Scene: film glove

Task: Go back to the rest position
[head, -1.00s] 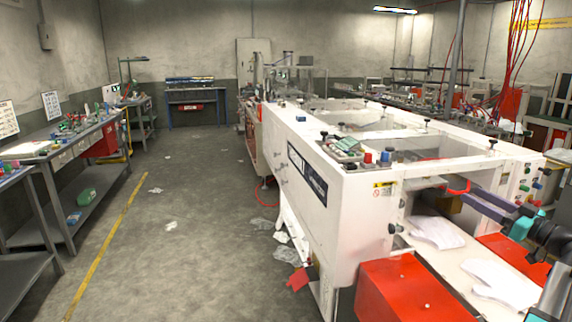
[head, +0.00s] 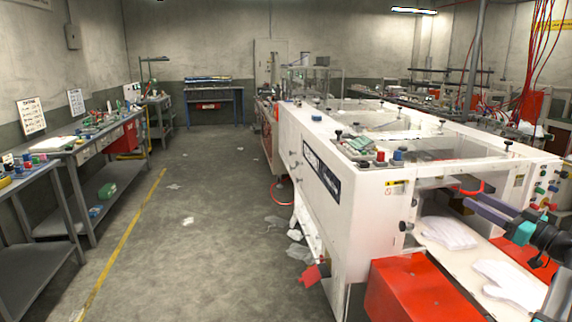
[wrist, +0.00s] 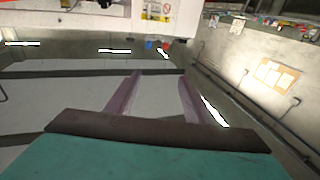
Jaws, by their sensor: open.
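My gripper (head: 474,203) is at the right edge of the head view, over the open front end of the white machine (head: 350,215). Its purple fingers point left and its teal body is behind them. In the wrist view the two purple fingers (wrist: 160,77) stand apart with nothing between them. White gloves (head: 447,233) lie flat on the machine's pale bed below the gripper, and more white glove shapes (head: 508,286) lie nearer the front. My arm's dark links fill the lower right corner, and the rest of the arm is out of view.
A red box (head: 415,290) sticks out at the machine's front. Buttons and knobs (head: 545,190) sit on the panel at right. Workbenches (head: 75,150) line the left wall. The aisle floor (head: 190,235) is mostly open, with scraps of film beside the machine.

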